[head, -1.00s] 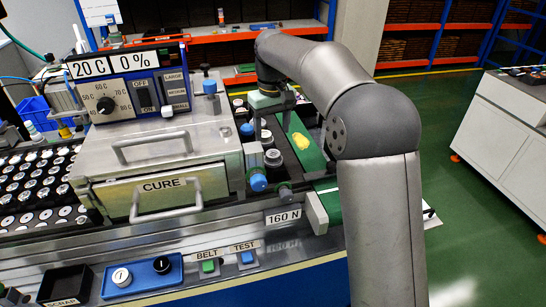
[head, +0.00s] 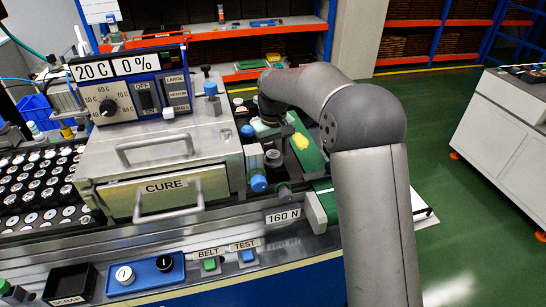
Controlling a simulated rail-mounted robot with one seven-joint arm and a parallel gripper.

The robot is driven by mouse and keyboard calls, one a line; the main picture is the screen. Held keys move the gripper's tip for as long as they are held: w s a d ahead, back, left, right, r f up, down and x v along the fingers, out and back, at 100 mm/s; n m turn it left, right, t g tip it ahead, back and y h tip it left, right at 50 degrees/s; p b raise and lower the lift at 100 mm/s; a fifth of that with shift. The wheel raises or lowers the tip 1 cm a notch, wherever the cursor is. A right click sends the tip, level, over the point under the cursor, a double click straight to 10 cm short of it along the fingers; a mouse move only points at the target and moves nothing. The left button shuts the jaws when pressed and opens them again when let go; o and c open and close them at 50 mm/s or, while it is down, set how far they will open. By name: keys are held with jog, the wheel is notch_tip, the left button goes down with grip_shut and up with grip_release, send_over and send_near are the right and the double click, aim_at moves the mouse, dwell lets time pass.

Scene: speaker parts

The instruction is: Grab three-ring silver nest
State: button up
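I cannot single out a three-ring silver nest in the head view. Round parts with silver or white tops (head: 40,190) stand in rows on a dark tray at the left, too small to count rings on. My gripper (head: 268,137) points down behind the CURE oven's right side, over the dark station beside the green belt. Its fingers are small and partly hidden by the fixtures there, so I cannot see whether they hold anything. A grey cylinder (head: 273,158) and a blue knob (head: 258,184) are just in front of it.
The CURE oven (head: 165,195) with its handles stands left of my gripper. A yellow piece (head: 300,140) lies on the green belt (head: 312,160) at the right. A black SCRAP bin (head: 68,284) and button boxes line the front. My arm covers the right middle.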

jog(key=c, duration=0.9)
